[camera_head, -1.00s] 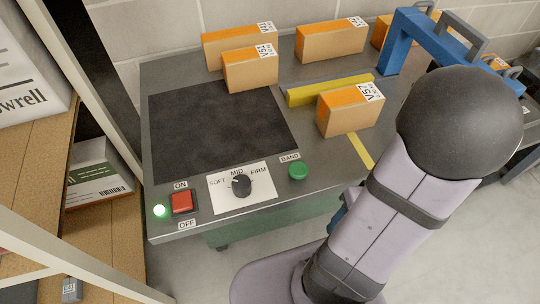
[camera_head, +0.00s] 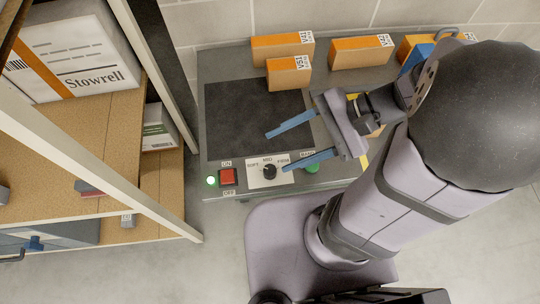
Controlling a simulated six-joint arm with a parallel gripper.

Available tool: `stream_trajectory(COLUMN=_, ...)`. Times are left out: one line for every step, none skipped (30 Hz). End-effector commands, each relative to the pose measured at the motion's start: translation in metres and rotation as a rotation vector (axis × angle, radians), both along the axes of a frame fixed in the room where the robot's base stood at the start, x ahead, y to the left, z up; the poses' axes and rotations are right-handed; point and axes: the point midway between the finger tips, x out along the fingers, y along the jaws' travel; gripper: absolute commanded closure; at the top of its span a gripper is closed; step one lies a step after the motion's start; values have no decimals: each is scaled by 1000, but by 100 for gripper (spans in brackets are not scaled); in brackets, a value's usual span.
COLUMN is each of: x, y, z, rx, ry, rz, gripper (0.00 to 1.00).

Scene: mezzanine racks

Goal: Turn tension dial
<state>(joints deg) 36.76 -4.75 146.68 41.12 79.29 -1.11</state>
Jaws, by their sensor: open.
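The tension dial (camera_head: 269,171) is a small black knob on a white plate (camera_head: 254,181) marked SOFT, MID and FIRM, on the front edge of a grey strapping table (camera_head: 214,120). Its pointer is too small to read now. My gripper (camera_head: 275,150) is open, its two blue fingers pointing left above the table. One finger is over the dark mat; the other ends just right of the dial in the picture. I cannot tell whether it touches the dial. Nothing is between the fingers.
A red switch (camera_head: 227,177) and a lit green lamp (camera_head: 211,181) are left of the dial. A green BAND button (camera_head: 313,168) is partly hidden by my gripper. Several orange-topped boxes (camera_head: 289,74) stand at the back. A shelf rack (camera_head: 165,90) stands close on the left.

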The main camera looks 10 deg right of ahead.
Motion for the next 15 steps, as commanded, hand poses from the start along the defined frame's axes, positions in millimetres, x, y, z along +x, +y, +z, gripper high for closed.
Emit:
stream_trajectory(x=-1, y=9, z=34, rx=-6, ry=30, rz=11, gripper=49)
stream_trajectory(x=-2, y=13, z=42, rx=-17, ry=47, rz=14, gripper=49)
stream_trajectory(x=-3, y=18, z=53, rx=-37, ry=69, rz=21, gripper=49)
stream_trajectory(x=-4, y=21, z=59, rx=-59, ry=84, rz=31, gripper=49)
stream_trajectory(x=-5, y=24, z=64, rx=-86, ry=94, rz=42, gripper=49)
stream_trajectory(x=-8, y=25, z=69, rx=-136, ry=100, rz=69, gripper=49)
stream_trajectory(x=-9, y=25, z=70, rx=-184, ry=95, rz=96, gripper=49)
stream_trajectory(x=-11, y=23, z=67, rx=-236, ry=85, rz=132, gripper=49)
stream_trajectory(x=-13, y=16, z=60, rx=-311, ry=56, rz=189, gripper=49)
stream_trajectory(x=-13, y=11, z=53, rx=-361, ry=30, rz=234, gripper=49)
stream_trajectory(x=-13, y=5, z=47, rx=-405, ry=3, rz=275, gripper=49)
stream_trajectory(x=-12, y=-3, z=39, rx=-458, ry=-33, rz=332, gripper=49)
stream_trajectory(x=-11, y=-8, z=35, rx=-494, ry=-60, rz=372, gripper=49)
stream_trajectory(x=-9, y=-13, z=31, rx=-526, ry=-87, rz=412, gripper=49)
stream_trajectory(x=-7, y=-20, z=26, rx=-565, ry=-122, rz=462, gripper=49)
